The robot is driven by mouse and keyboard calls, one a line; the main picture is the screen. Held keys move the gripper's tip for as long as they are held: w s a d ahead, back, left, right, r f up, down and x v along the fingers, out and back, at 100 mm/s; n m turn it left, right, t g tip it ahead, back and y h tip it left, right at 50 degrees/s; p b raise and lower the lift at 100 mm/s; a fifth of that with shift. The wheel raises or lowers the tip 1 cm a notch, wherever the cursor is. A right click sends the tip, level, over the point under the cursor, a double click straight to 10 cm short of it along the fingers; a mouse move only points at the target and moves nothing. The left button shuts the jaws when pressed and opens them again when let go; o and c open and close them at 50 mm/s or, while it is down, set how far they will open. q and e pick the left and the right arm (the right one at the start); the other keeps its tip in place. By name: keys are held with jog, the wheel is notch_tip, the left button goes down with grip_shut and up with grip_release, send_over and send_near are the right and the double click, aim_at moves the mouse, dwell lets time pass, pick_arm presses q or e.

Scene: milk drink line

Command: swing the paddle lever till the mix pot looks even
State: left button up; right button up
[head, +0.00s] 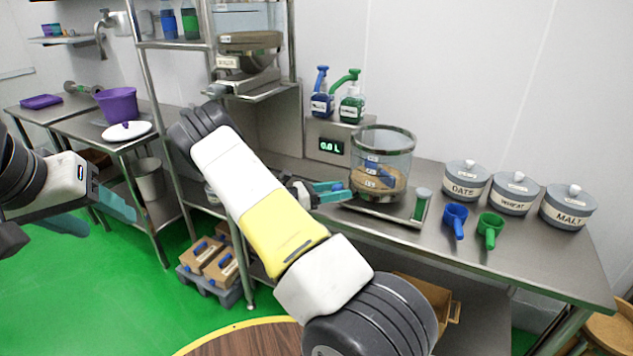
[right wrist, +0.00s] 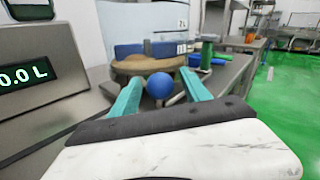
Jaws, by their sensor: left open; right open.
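The clear mix pot (head: 384,152) stands on the steel counter, with a tan layer and blue paddle parts low inside. Whether the layer is even is too small to tell. The paddle lever's blue ball knob (right wrist: 160,85) shows at the pot's left side. My right gripper (head: 330,192) is open at the knob. In the right wrist view its teal fingers (right wrist: 158,88) stand on either side of the knob, with no clear grip; the pot (right wrist: 150,30) is just behind. My left gripper (head: 118,206) is open and empty at the far left, away from the counter.
A display box (head: 326,147) reading 0.0 L stands left of the pot, with blue and green pump bottles (head: 352,105) above.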

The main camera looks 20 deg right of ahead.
grip_shut()
dwell(1.3)
